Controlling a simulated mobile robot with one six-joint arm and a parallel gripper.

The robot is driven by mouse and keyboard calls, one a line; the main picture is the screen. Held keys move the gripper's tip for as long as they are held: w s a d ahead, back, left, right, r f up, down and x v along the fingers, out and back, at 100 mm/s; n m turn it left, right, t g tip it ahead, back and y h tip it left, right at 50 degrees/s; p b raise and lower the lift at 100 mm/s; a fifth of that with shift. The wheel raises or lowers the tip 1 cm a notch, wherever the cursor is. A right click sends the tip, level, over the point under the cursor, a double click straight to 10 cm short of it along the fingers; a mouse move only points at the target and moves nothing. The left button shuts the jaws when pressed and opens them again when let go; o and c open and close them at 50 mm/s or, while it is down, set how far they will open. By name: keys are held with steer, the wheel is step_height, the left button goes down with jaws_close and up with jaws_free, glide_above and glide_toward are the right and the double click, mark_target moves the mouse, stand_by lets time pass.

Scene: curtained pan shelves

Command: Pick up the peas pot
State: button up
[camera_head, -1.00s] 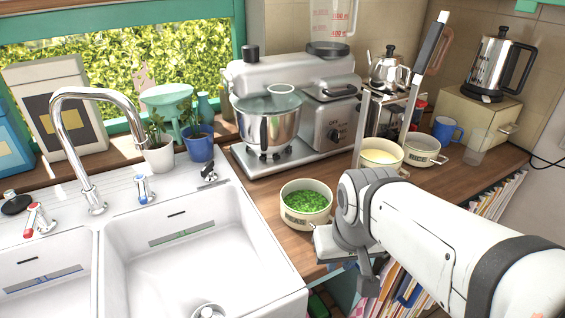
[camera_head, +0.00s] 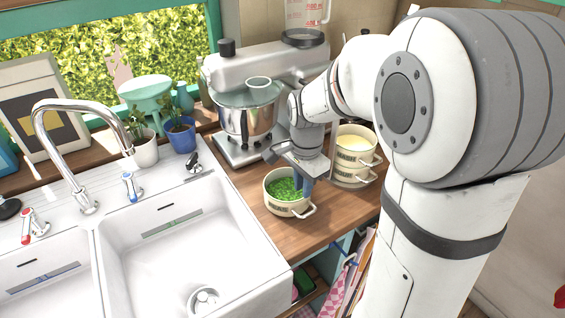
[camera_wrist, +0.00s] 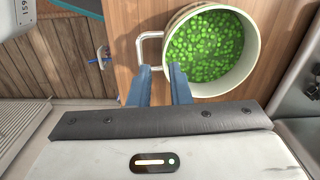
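The peas pot (camera_head: 283,206) is a cream pot filled with green peas. It stands on the wooden counter, right of the sink. In the wrist view the peas pot (camera_wrist: 252,62) is at the upper right, with its white loop handle (camera_wrist: 141,50) pointing left. My gripper (camera_head: 304,187) is above the pot's right side and reaches down by its rim. In the wrist view my gripper (camera_wrist: 161,69) has its two blue fingers apart, with the tips by the handle and the near rim. I cannot tell whether they touch the pot.
A stack of cream pots (camera_head: 352,165) stands close behind and right of my gripper. A silver stand mixer (camera_head: 246,118) is behind the peas pot. The white sink (camera_head: 165,262) lies left, and the counter's front edge is close. Some bare counter (camera_head: 335,205) shows at the right.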

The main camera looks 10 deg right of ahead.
mark_target(300, 211)
steer(key=shift+w+f+m, duration=0.15)
steer(key=shift+w+m, duration=0.15)
steer(key=shift+w, duration=0.1)
steer(key=shift+f, duration=0.35)
steer(key=f, duration=0.2)
steer(key=f+p, duration=0.1)
steer(key=f, duration=0.4)
steer(key=shift+w+p, duration=0.25)
steer(key=shift+p, duration=0.05)
jaws_close()
